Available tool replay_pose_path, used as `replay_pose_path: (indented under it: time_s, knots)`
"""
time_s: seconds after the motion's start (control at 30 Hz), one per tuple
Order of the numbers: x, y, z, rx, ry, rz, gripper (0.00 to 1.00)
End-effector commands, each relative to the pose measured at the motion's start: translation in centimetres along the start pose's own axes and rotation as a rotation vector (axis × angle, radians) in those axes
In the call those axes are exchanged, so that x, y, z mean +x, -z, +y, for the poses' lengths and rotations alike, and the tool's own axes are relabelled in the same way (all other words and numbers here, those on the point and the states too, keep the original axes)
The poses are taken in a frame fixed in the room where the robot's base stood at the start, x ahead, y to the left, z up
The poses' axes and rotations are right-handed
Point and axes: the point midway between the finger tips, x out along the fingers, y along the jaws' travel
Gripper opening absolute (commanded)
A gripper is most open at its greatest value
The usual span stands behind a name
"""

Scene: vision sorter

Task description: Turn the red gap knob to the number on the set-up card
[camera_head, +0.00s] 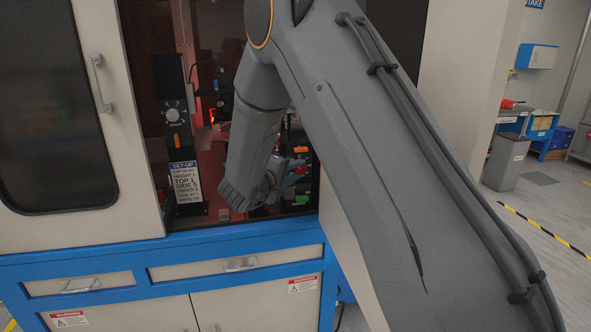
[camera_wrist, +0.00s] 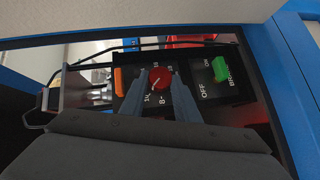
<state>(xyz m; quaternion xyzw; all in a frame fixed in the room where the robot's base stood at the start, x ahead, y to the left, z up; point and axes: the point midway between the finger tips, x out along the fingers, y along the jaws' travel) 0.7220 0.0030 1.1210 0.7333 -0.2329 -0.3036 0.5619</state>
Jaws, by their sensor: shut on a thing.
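The red gap knob (camera_wrist: 161,77) sits on a dark panel in the wrist view, with a pale pointer line on its face. Numbers are printed around it, partly covered by my fingers. My gripper (camera_wrist: 158,82) is shut on the knob, one finger on each side. In the head view my wrist reaches into the machine's opening and my fingertips are hard to make out. The set-up card (camera_head: 187,181) stands upright inside the opening, left of my arm. Its heading and several lines show, but the gap line is too small to read surely.
A green switch (camera_wrist: 221,69) marked OFF and ON sits close to the right of the knob. An orange part (camera_wrist: 118,81) is to its left. In the head view a grey dial (camera_head: 173,115) is above the card. The blue cabinet edge (camera_head: 240,237) runs below the opening.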

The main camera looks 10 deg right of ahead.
Motion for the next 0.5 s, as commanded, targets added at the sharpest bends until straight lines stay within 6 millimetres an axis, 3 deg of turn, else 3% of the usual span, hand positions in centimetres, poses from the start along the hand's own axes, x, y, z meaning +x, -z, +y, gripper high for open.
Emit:
replay_pose_path:
  time_s: [0.27, 0.3, 0.4, 0.5]
  knots:
    - [0.05, -0.06, -0.04, 0.0, 0.0, -0.001, 0.06]
    - [0.05, -0.06, -0.04, 0.0, 0.0, -0.001, 0.34]
    - [0.05, -0.06, -0.03, 0.0, 0.0, -0.001, 0.47]
    - [0.03, -0.04, -0.03, 0.0, 0.0, -0.001, 0.47]
